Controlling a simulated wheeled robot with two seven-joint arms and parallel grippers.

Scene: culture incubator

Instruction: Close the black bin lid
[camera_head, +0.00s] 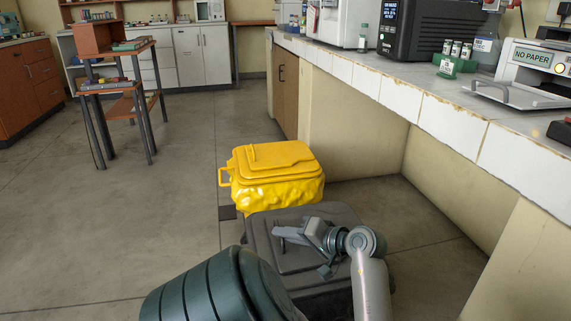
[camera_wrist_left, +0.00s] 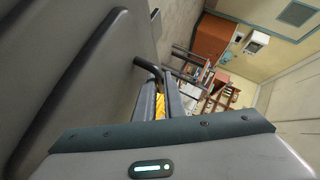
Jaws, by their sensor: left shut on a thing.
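The black bin lid (camera_head: 335,212) is a dark grey panel with rounded corners and a raised centre, low on the floor beside the counter. It lies nearly flat over its bin, whose body is mostly hidden. I cannot tell whether a gap remains under it. My left gripper (camera_head: 279,234) is over the lid's left part. In the left wrist view the lid's grey surface (camera_wrist_left: 75,60) fills the left side. A dark bar-like handle (camera_wrist_left: 146,65) runs into the fingers of my left gripper (camera_wrist_left: 163,78), which are shut on it. My right gripper is not in view.
A yellow bin (camera_head: 275,177) with its lid down stands just beyond the black one. The white-tiled counter (camera_head: 430,105) runs along the right with machines on it. A small wooden table (camera_head: 120,85) stands back left. The floor (camera_head: 100,220) at left is clear.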

